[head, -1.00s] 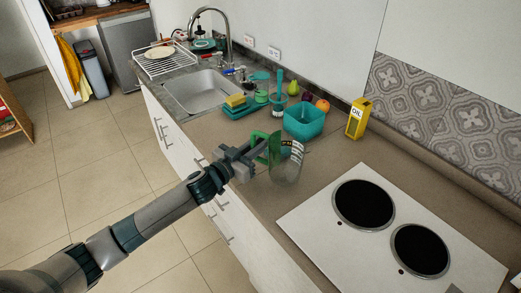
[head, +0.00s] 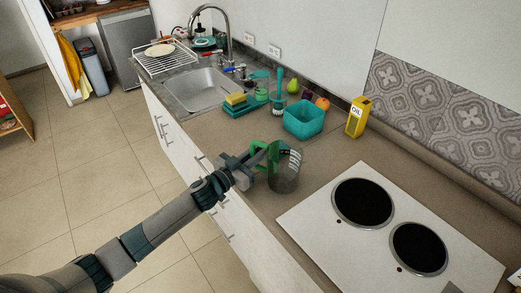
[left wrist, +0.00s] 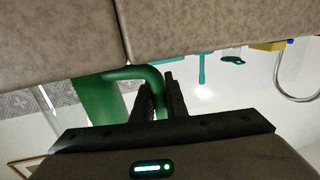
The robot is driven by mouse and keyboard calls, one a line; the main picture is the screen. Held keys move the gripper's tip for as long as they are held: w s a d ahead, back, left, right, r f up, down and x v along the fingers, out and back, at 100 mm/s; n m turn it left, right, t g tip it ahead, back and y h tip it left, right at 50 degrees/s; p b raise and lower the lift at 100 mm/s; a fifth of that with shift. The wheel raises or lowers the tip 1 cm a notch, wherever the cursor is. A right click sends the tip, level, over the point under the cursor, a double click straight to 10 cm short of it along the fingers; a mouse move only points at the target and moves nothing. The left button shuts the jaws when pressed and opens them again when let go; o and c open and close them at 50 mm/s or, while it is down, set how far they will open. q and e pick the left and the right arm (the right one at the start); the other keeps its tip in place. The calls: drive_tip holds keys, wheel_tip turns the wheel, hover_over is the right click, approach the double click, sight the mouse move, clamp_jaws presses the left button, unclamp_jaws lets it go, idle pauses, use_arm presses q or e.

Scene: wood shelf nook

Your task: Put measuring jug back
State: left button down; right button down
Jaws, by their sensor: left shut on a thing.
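The measuring jug (head: 287,172) is clear, with dark markings and a green handle. It is roughly upright over the counter between the teal tub and the cooktop. Whether its base touches the counter, I cannot tell. My left gripper (head: 262,159) comes in from the left and is shut on the jug's green handle. In the left wrist view the handle (left wrist: 150,75) passes between the two dark fingers (left wrist: 160,95), and the green body edge shows to their left. My right gripper is not in view.
A teal tub (head: 303,120) and a yellow oil box (head: 358,117) stand behind the jug. A white cooktop (head: 310,215) lies to its right. A sink (head: 202,90), sponges (head: 237,100), a brush (head: 278,85) and fruit (head: 306,94) are farther back.

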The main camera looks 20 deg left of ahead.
use_arm(q)
drive_tip(key=shift+f, duration=0.1)
drive_tip(key=c, duration=2.2)
unclamp_jaws()
drive_tip(key=o, duration=0.4)
drive_tip(key=shift+o, duration=0.2)
drive_tip(key=shift+r, duration=0.2)
drive_tip(key=shift+s+a+f, duration=0.15)
drive_tip(key=shift+s, duration=0.1)
drive_tip(key=b+v, duration=0.3)
drive_tip(key=v, duration=0.7)
drive_tip(key=shift+s, duration=0.1)
drive_tip(key=shift+s+a, duration=0.25)
drive_tip(key=shift+s, duration=0.35)
